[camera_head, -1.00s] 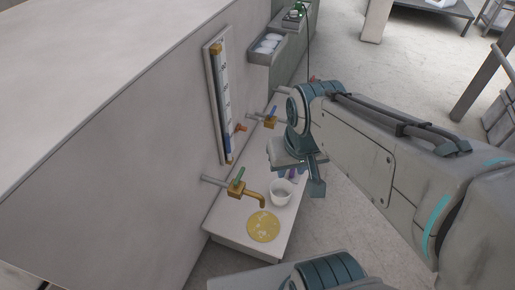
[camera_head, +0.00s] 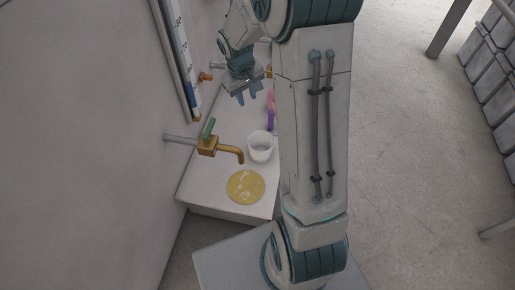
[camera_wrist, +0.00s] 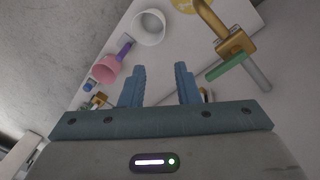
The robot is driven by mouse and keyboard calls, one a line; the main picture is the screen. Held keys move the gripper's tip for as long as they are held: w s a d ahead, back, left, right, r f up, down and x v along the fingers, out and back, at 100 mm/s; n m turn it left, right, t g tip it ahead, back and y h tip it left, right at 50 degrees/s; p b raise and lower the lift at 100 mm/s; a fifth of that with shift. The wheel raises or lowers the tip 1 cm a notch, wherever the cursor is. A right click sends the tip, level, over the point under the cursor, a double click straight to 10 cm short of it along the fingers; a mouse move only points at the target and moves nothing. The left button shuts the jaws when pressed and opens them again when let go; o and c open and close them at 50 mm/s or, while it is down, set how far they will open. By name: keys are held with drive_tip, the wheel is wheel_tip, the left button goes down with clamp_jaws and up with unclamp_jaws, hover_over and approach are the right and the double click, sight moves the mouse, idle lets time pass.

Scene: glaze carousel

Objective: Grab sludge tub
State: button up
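A white open tub (camera_head: 260,147) stands upright on the narrow white bench, beside a brass tap (camera_head: 208,146) with a green lever. It looks like the sludge tub, though no label shows. In the wrist view the tub (camera_wrist: 149,27) is beyond my fingertips, near the top edge. My gripper (camera_head: 246,98) is above the bench, farther along it than the tub. In the wrist view its two blue fingers are apart with nothing between them, so my gripper (camera_wrist: 158,72) is open and empty.
A yellow speckled disc (camera_head: 245,187) lies in front of the tub. A pink cup-like thing (camera_wrist: 106,68) with a purple part is close to the tub. Open floor (camera_head: 400,150) lies right.

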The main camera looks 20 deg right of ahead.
drive_tip(key=w+d+f+n+b, duration=0.1)
drive_tip(key=w+f+b, duration=0.25)
drive_tip(key=f, duration=0.75)
drive_tip(key=w+d+f+b, duration=0.2)
drive_tip(key=w+f+b, duration=0.15)
drive_tip(key=f, duration=0.85)
drive_tip(key=b, duration=0.6)
approach(253, 158)
drive_tip(key=shift+g+y, duration=0.3)
drive_tip(key=shift+g, duration=0.1)
drive_tip(key=shift+w+d+f+b, duration=0.25)
drive_tip(key=shift+f+b, duration=0.25)
drive_tip(key=shift+f, duration=0.5)
drive_tip(key=shift+w+d+f+b, duration=0.1)
drive_tip(key=shift+w+f+b, duration=0.3)
drive_tip(key=shift+f, duration=0.6)
drive_tip(key=shift+w+d+f+b, duration=0.2)
drive_tip(key=shift+f+b, duration=0.35)
drive_tip(key=shift+f, duration=0.4)
drive_tip(key=shift+r, duration=0.1)
clamp_jaws()
